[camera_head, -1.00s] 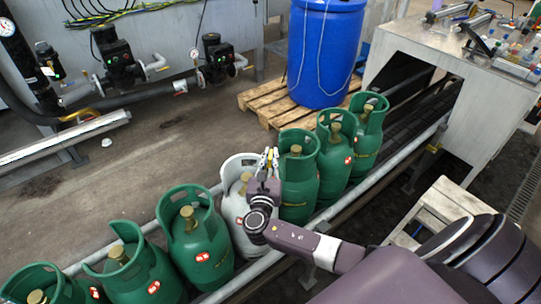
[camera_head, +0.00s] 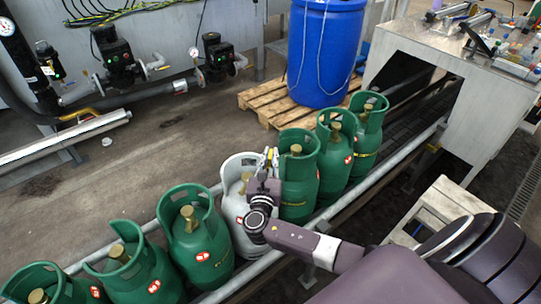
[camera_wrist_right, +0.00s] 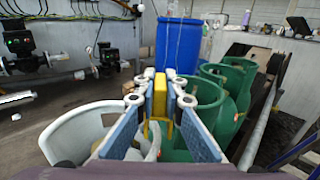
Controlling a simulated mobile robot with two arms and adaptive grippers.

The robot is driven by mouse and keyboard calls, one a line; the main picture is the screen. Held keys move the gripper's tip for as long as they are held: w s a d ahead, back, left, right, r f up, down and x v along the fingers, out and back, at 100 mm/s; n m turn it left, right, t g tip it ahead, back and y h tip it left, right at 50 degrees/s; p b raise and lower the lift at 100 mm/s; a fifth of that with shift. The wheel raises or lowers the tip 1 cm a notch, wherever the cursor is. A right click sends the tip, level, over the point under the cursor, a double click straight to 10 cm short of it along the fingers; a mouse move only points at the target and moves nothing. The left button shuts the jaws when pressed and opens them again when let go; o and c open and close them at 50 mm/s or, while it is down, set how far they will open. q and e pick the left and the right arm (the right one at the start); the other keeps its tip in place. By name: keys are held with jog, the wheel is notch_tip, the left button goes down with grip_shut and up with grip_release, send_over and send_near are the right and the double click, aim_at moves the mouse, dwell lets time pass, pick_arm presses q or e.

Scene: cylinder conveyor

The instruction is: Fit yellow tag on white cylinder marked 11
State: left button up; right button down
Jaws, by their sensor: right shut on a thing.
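The white cylinder (camera_head: 234,211) stands upright in a row of green cylinders in the head view. Its brass valve (camera_head: 245,178) shows inside the collar, and a red label is on its side; I cannot read a number. My right gripper (camera_head: 271,157) is above the right side of the white cylinder's collar. In the right wrist view, its blue-padded fingers (camera_wrist_right: 160,92) are shut on the yellow tag (camera_wrist_right: 160,100), held upright between the tips. My left gripper is not in view.
A green cylinder (camera_head: 299,187) stands close to the right of the white one, and another (camera_head: 198,245) to its left. A metal rail (camera_head: 343,200) runs along the row. A blue barrel (camera_head: 325,55) stands on a wooden pallet (camera_head: 262,101) behind.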

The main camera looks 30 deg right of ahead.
aim_at(270, 174)
jog(key=shift+f+b, duration=1.8)
jog(key=shift+f, duration=0.6)
jog(key=c, duration=1.9)
grip_release()
jog(key=shift+r, duration=0.1)
jog(key=shift+c, duration=0.2)
jog(key=shift+s+a, duration=0.25)
jog(key=v, duration=1.1)
jog(key=shift+s, duration=0.15)
